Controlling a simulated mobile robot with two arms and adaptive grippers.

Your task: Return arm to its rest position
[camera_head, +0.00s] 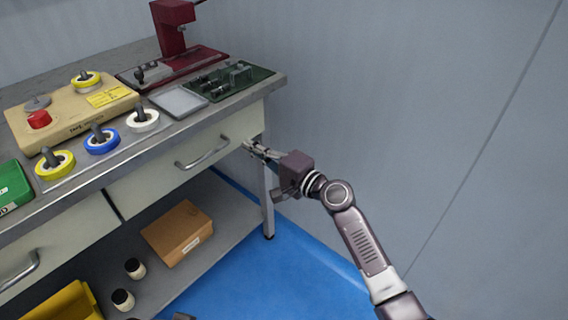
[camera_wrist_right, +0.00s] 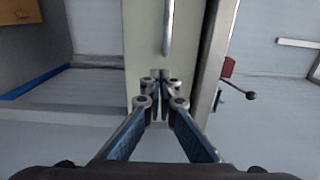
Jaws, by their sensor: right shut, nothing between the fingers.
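My right arm (camera_head: 365,245) comes in from the lower right of the head view. Its gripper (camera_head: 250,147) is at the right end of the workbench, beside the front of the upper drawer (camera_head: 222,143). In the right wrist view the fingertips (camera_wrist_right: 160,77) are together with nothing between them, in front of the pale drawer face. The drawer handle (camera_wrist_right: 168,28) is beyond the fingertips; it also shows in the head view (camera_head: 203,155). I cannot tell whether the fingertips touch the drawer face.
The bench top holds a winder base (camera_head: 75,118), yellow, blue and white spools, a grey tray (camera_head: 180,101), a green board (camera_head: 238,82) and a dark red press (camera_head: 172,40). A cardboard box (camera_head: 178,232) sits on the lower shelf. Blue floor (camera_head: 225,285) and the wall side are clear.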

